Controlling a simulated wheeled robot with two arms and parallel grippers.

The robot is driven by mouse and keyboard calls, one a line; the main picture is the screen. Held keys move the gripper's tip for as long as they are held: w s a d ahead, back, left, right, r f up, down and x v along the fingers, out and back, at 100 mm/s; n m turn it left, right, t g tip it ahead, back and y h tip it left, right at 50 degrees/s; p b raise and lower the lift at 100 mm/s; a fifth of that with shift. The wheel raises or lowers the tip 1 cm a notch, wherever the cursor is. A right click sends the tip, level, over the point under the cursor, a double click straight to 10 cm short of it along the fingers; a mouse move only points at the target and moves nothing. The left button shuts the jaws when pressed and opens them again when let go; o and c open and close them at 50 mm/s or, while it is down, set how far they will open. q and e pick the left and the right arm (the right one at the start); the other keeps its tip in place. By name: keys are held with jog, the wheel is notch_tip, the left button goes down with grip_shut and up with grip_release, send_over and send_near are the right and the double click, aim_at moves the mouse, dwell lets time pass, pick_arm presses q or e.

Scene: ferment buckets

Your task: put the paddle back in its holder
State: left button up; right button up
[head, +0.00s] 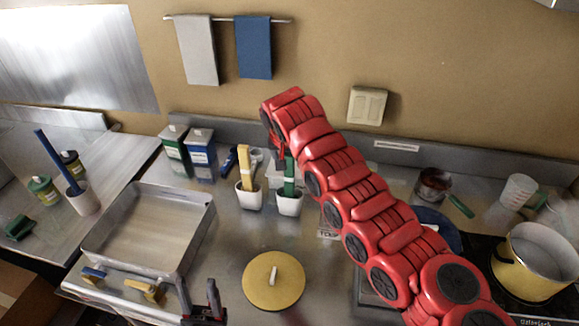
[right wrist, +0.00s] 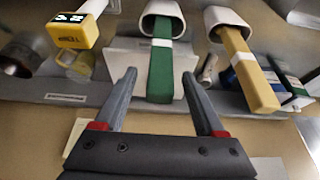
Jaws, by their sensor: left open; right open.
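A green paddle handle (head: 289,178) stands in a white holder (head: 289,204) on the steel counter. A yellow handle (head: 245,165) stands in a like white holder (head: 249,198) to its left. A blue handle (head: 58,160) leans in a white cup (head: 83,200) farther left. My right gripper (right wrist: 158,80) is open, its fingers spread either side of the green handle (right wrist: 162,72) in the right wrist view; I cannot tell whether they touch it. In the head view my red right arm hides most of that gripper. My left gripper (head: 200,290) is open and empty at the bottom edge.
A steel tray (head: 100,225) lies left of a round yellow lid (head: 274,281). Green (head: 174,150) and blue cartons (head: 201,155) stand behind. A saucepan (head: 434,184) and a yellow pot (head: 533,262) are at the right. Counter between the holders and the lid is clear.

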jog(key=b+v, duration=0.3)
jog(key=v, duration=1.1)
jog(key=shift+r, duration=0.3)
jog(key=shift+s+f, duration=0.1)
